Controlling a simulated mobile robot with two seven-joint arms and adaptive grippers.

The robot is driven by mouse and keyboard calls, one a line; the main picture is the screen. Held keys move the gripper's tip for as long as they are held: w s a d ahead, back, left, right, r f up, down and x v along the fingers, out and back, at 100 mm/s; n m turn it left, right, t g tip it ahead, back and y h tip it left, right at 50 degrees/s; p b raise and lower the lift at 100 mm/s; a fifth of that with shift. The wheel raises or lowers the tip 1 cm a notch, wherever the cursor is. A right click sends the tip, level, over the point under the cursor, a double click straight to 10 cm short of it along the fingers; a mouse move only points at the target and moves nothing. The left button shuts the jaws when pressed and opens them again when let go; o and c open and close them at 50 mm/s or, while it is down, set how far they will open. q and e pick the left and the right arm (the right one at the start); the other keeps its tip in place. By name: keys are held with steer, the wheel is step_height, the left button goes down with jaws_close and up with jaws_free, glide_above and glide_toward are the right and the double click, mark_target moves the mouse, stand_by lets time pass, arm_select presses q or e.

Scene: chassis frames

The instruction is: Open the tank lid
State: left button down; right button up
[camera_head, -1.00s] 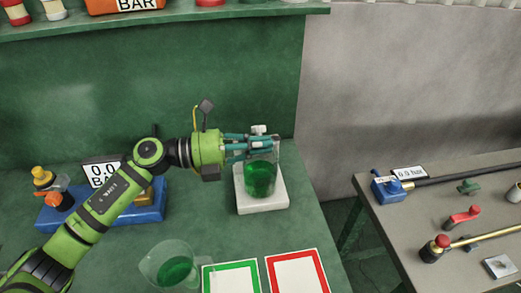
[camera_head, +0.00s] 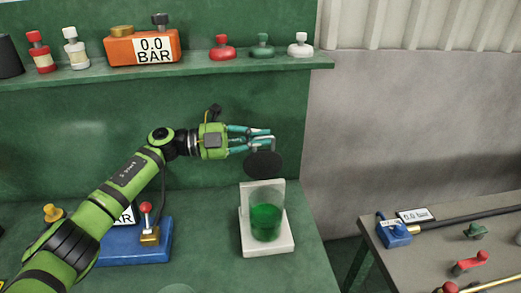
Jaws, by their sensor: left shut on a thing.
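The tank (camera_head: 266,221) is a clear vessel of green liquid on a white base (camera_head: 270,248), standing on the green bench. Its top is uncovered. The tank lid (camera_head: 263,165) is a dark round disc in the air above the tank, tilted so that its face shows. My left gripper (camera_head: 268,139) comes in from the left and is shut on the lid at its upper edge, where the fingers partly hide the grip. The lid is clear of the tank. My right gripper is out of view.
A blue unit with a red-knobbed lever (camera_head: 147,229) stands left of the tank. A shelf (camera_head: 215,65) above carries an orange gauge box (camera_head: 143,46) and several small valves. A grey table (camera_head: 430,255) with tools is at the right, past a gap.

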arm_select(q)
steer(key=shift+w+a+r+n+b, duration=0.1)
steer(key=shift+w+n+b, duration=0.05)
steer(key=shift+w+n, duration=0.3)
steer(key=shift+w+a+n+b, duration=0.15)
steer(key=shift+w+n, duration=0.2)
steer(key=shift+w, duration=0.2)
steer(key=c, duration=1.3)
jaws_free()
steer(key=shift+c, duration=0.2)
steer(key=shift+s, duration=0.1)
steer(key=s+a, duration=0.2)
steer(key=a, duration=0.9)
steer(key=shift+s+a, duration=0.15)
steer(key=shift+a, duration=0.2)
